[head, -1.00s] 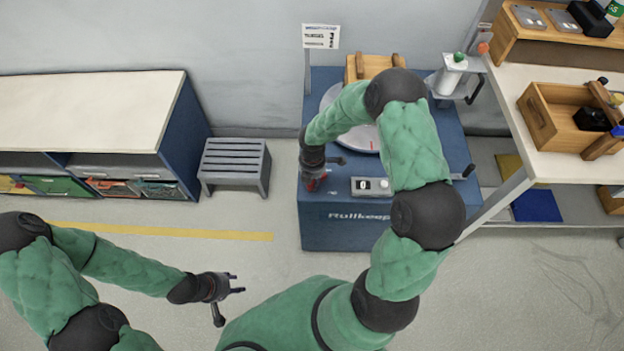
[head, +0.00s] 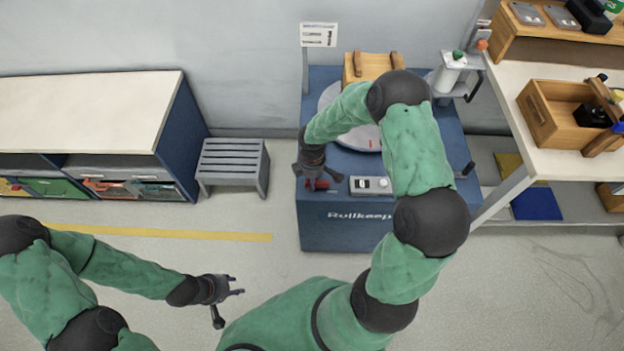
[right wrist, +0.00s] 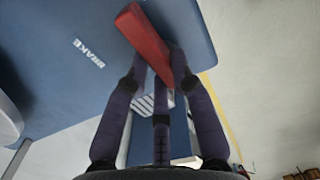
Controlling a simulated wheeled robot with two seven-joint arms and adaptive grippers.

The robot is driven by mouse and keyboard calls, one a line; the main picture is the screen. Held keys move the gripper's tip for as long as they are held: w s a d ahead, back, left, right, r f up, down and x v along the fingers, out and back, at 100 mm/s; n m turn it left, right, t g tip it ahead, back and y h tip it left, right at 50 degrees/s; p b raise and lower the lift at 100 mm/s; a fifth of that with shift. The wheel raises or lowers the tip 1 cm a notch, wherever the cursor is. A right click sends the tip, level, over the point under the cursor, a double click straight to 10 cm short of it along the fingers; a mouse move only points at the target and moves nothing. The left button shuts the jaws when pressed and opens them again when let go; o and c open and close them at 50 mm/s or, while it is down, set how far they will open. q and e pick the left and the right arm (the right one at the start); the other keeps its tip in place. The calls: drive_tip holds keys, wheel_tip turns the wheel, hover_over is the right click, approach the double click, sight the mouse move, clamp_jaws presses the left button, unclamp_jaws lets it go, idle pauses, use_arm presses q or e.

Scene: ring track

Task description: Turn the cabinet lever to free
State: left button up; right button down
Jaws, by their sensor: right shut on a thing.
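The blue cabinet (head: 345,235) stands at centre in the head view, with a round pale turntable (head: 357,136) on top. The red lever (right wrist: 145,38) is on the cabinet's top near the word BRAKE (right wrist: 89,53) in the right wrist view. In the head view it shows only as a bit of red (head: 319,184) at the cabinet's front left corner. My right gripper (right wrist: 159,68) is shut on the red lever, with its fingers on either side. My left gripper (head: 238,285) is open and empty above the floor, left of the cabinet.
A grey slatted step (head: 232,160) stands left of the cabinet. A low cabinet with a pale top (head: 85,110) is farther left. A workbench (head: 545,160) with a wooden tray (head: 540,118) stands to the right. A switch panel (head: 371,185) sits right beside my right gripper.

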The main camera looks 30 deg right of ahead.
idle(0.6)
drive_tip(key=c, duration=1)
unclamp_jaws()
drive_tip(key=shift+c, duration=0.2)
wheel_tip(320, 180, up, 12)
